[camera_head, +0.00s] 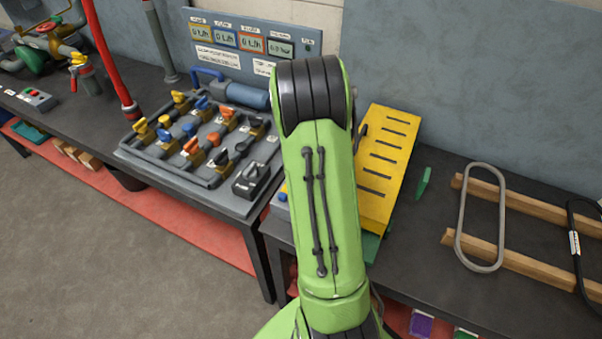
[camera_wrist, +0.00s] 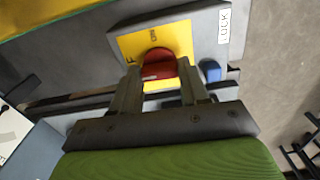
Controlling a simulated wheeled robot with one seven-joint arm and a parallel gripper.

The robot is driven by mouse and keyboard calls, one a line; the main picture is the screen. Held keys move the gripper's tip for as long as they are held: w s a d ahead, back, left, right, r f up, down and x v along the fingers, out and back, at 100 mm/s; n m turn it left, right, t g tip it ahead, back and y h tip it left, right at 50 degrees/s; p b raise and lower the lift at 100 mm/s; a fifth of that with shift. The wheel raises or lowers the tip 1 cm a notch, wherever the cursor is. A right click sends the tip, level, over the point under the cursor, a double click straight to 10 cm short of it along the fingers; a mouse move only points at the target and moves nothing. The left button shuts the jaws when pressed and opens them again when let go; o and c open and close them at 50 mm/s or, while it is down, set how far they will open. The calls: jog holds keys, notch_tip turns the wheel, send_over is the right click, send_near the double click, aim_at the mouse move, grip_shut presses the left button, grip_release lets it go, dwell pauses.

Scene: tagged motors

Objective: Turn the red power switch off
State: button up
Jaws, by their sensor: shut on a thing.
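The red power switch (camera_wrist: 158,60) is a round knob with a pale mark, on a yellow plate (camera_wrist: 180,38) fixed to a grey box (camera_wrist: 222,52). My gripper (camera_wrist: 159,74) is shut on the knob, one finger on each side. Lettering on the plate is partly hidden, and I cannot tell the switch's setting. A blue part (camera_wrist: 211,71) sits on the box just right of the right finger. In the head view my green arm hides the switch and my gripper.
In the head view, a grey tray of coloured valves (camera_head: 215,177) stands left of my arm and a yellow slotted rack (camera_head: 404,126) right of it. Wooden bars (camera_head: 520,260) with a grey loop (camera_head: 460,239) lie farther right.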

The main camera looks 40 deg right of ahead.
jog(key=shift+w+n, duration=0.1)
jog(key=shift+n, duration=0.3)
jog(key=o, duration=1.1)
jog(key=shift+c, duration=0.2)
notch_tip(320, 180, up, 16)
jog(key=p, duration=0.4)
jog(key=shift+f, duration=0.1)
